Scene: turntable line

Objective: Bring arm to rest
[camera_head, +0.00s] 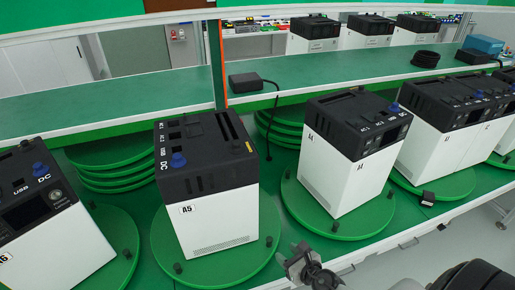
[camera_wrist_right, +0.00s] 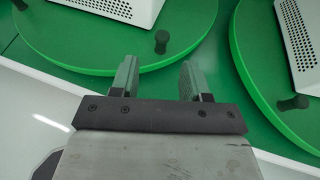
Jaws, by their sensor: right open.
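My right gripper (camera_head: 311,268) is at the bottom of the head view, low at the front edge of the line. In the right wrist view its two fingers (camera_wrist_right: 158,80) stand apart with nothing between them. They point toward the gap between two green turntables. The left turntable (camera_wrist_right: 190,45) carries a white case (camera_wrist_right: 115,8), and the fingertips appear close to its rim in the picture; I cannot tell whether they touch. My left gripper is not in view.
White-and-black units stand on green turntables, including the A5 unit (camera_head: 215,215) and the A4 unit (camera_head: 343,170). A green shelf (camera_head: 120,97) runs behind, with a black adapter (camera_head: 252,82) and its hanging cable.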

